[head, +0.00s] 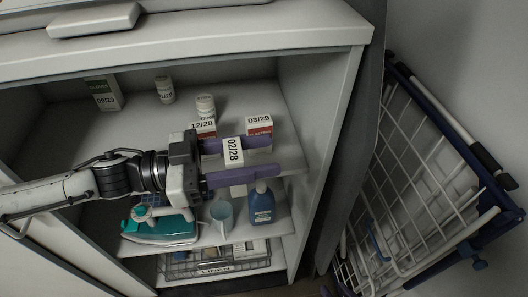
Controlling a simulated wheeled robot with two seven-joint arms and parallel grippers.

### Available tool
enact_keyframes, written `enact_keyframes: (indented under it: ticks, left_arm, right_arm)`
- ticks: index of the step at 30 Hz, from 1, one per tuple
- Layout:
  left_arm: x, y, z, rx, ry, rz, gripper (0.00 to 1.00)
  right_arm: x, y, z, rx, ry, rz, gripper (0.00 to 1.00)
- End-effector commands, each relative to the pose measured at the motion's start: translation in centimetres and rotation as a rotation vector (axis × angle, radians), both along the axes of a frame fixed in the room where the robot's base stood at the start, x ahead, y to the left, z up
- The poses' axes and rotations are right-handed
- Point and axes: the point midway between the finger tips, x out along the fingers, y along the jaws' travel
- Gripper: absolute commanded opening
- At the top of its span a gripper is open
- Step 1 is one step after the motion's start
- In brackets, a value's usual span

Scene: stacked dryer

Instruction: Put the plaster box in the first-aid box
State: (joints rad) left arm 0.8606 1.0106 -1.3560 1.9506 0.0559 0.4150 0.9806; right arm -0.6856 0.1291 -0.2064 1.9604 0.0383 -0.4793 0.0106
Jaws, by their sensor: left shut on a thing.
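My left gripper (274,159) reaches in from the left at the front of the open cabinet. Its two purple fingers are shut on a small white box (232,151) labelled 02/28. I cannot read what kind of box it is. A white and red box (259,126) labelled 03/29 stands on the shelf behind the fingers. Another box (203,127) labelled 12/28 stands behind the gripper, partly hidden. I cannot make out a first-aid box in this view. My right gripper is not in view.
A folding rack (420,170) stands right.

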Motion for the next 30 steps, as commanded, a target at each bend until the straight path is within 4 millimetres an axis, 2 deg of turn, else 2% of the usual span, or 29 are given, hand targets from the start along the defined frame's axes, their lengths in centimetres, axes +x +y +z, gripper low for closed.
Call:
enact_keyframes:
  ticks: [9,17,20,27,30]
  left_arm:
    - [-0.4,1.3,0.1,-0.001,-0.002,-0.174,0.21]
    - [-0.7,1.3,-0.2,-0.002,0.001,-0.196,0.21]
    - [-1.3,0.4,-1.1,-0.004,0.006,-0.191,0.21]
    - [-4.2,-3.7,-4.6,-0.010,0.012,-0.128,0.21]
    - [-5.1,-5.3,-5.5,-0.011,0.009,-0.062,0.21]
  right_arm:
    - [0.0,0.0,0.0,0.000,-0.001,0.000,0.28]
    - [0.1,0.0,0.1,0.000,-0.002,0.000,0.28]
    - [0.1,0.0,0.1,0.000,-0.002,0.000,0.28]
    - [0.1,0.0,0.1,0.001,-0.003,0.000,0.28]
    - [0.1,0.0,0.1,0.001,-0.003,0.000,0.28]
